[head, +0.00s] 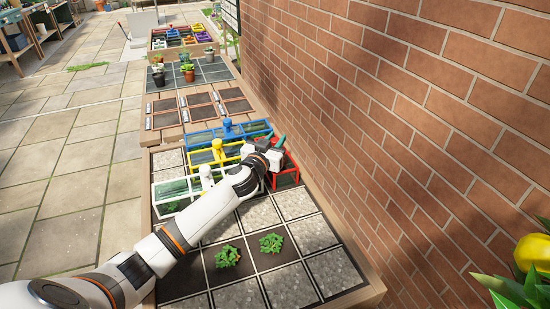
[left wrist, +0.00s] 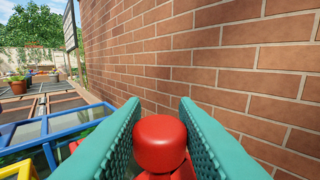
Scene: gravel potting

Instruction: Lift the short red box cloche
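The short red box cloche (head: 286,181) has a red frame and clear panes. It stands on the bed near the brick wall, partly hidden behind my left gripper and wrist in the head view. My left gripper (head: 280,143) is over the top of this cloche. In the left wrist view the cloche's round red knob (left wrist: 160,145) sits between the two teal fingers, with no clear gap on either side. The fingers look closed on it. In the head view the knob is hidden by the gripper. The cloche shows no clear lift off the bed. My right gripper is out of view.
Blue (head: 228,131), yellow (head: 213,154) and white (head: 178,193) cloches stand close beside the red one. The brick wall (head: 400,130) runs close along the right. Two green plants (head: 271,243) sit on the front squares. Potted plants (head: 187,73) stand farther back.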

